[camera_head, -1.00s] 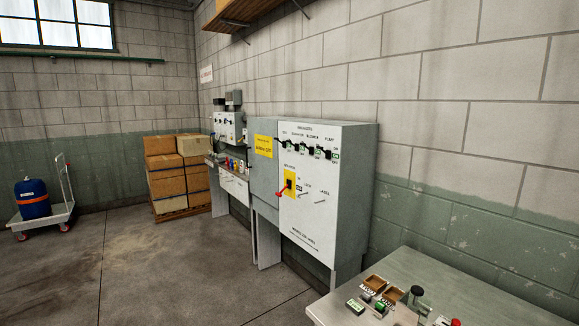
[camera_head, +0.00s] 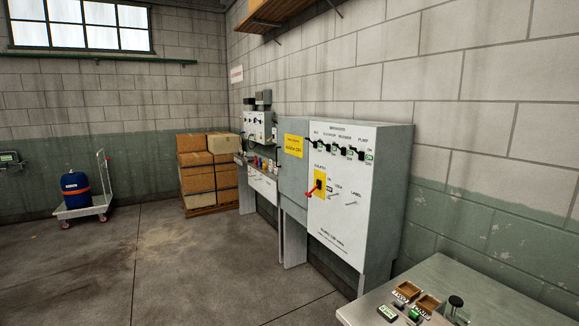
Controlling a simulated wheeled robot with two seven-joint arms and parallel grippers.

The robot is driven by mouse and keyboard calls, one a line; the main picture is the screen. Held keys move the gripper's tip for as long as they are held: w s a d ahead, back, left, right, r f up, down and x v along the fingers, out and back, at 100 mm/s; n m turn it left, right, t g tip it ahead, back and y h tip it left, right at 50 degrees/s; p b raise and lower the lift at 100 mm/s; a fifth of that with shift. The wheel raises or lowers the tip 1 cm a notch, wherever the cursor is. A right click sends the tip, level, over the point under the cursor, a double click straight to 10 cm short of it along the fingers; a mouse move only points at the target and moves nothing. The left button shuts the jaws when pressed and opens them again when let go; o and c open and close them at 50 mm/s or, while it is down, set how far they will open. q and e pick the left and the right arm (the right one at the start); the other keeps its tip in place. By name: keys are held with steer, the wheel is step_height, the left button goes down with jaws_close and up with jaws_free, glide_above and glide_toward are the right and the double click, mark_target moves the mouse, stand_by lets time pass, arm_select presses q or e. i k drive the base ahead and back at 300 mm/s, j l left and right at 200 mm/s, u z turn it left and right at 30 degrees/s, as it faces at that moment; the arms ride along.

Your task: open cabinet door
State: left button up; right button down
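A grey cabinet (camera_head: 392,200) stands on legs against the right wall. Its white front (camera_head: 350,165) carries a row of breaker switches marked BREAKERS and a red isolator lever (camera_head: 314,188) on a yellow plate. A flat grey panel (camera_head: 294,175) with a yellow sign (camera_head: 293,146) stands at the left edge of the white front. I cannot tell whether this panel is a door swung aside or a separate box. Neither of my grippers shows in the head view.
A grey table (camera_head: 450,275) with small brown trays and labelled blocks is at the lower right. A blue drum (camera_head: 75,190) rests on a cart (camera_head: 102,203). The floor in front is clear.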

mark_target(292, 150)
steer(key=i+j+u, duration=0.25)
steer(key=i+u, duration=0.2)
steer(key=i, duration=0.25)
steer(key=i+u, duration=0.45)
steer(key=i, duration=0.25)
steer(key=i+z, duration=0.25)
steer(key=i, duration=0.2)
steer(key=i+z, duration=0.25)
steer(key=i, duration=0.25)
steer(key=i+j+z, duration=0.1)
steer(key=i+z, duration=0.2)
steer(key=i, duration=0.15)
steer(key=i+j+z, duration=0.25)
steer(key=i, duration=0.15)
